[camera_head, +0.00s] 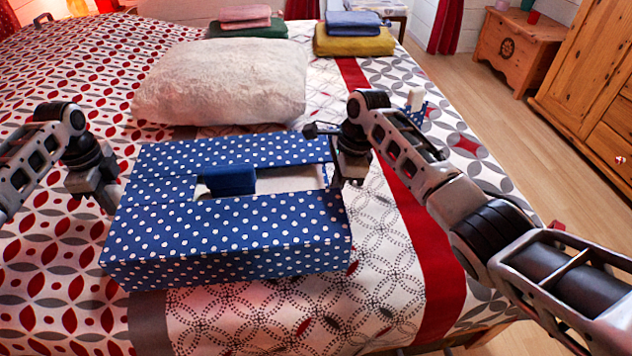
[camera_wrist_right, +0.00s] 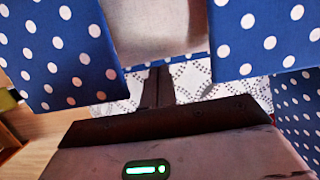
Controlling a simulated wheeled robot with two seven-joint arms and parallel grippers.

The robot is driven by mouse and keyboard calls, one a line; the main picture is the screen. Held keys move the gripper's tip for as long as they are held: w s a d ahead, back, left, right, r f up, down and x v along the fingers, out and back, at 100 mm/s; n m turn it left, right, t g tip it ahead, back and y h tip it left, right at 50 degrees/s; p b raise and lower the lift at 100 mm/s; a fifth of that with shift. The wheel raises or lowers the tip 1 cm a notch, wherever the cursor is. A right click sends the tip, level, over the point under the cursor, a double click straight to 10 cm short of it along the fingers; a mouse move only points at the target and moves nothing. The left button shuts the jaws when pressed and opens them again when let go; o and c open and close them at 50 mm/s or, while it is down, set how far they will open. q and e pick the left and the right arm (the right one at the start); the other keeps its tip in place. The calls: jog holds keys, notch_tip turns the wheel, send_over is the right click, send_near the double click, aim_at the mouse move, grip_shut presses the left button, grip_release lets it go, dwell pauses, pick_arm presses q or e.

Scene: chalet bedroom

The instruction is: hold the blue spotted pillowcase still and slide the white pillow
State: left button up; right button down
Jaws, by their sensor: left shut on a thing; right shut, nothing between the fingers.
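The blue spotted pillowcase (camera_head: 228,237) lies boxy and flat on the bed, with a gap along its top. A pale surface, perhaps the white pillow (camera_head: 290,180), shows inside the gap beside a plain dark-blue block (camera_head: 230,180). In the right wrist view, a pale surface (camera_wrist_right: 153,38) lies between spotted flaps (camera_wrist_right: 265,35). My left gripper (camera_head: 108,200) is shut on the pillowcase's left edge; its fingertips are hard to see. My right gripper (camera_head: 338,182) is shut and empty at the pillowcase's right end. Its closed fingers show in the wrist view (camera_wrist_right: 158,85).
A large fluffy white pillow (camera_head: 222,82) lies behind the pillowcase. Folded cloths (camera_head: 353,40) are stacked at the back of the bed. A small spotted thing with a pale top (camera_head: 416,100) stands partly behind my right arm. The patterned bedspread (camera_head: 260,315) in front is clear.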

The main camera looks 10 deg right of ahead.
jog(key=shift+a, duration=1.1)
jog(key=d, duration=0.4)
jog(key=shift+d, duration=0.2)
jog(key=v, duration=1)
jog(key=shift+a, duration=0.1)
pick_arm(q)
jog(key=o, duration=1)
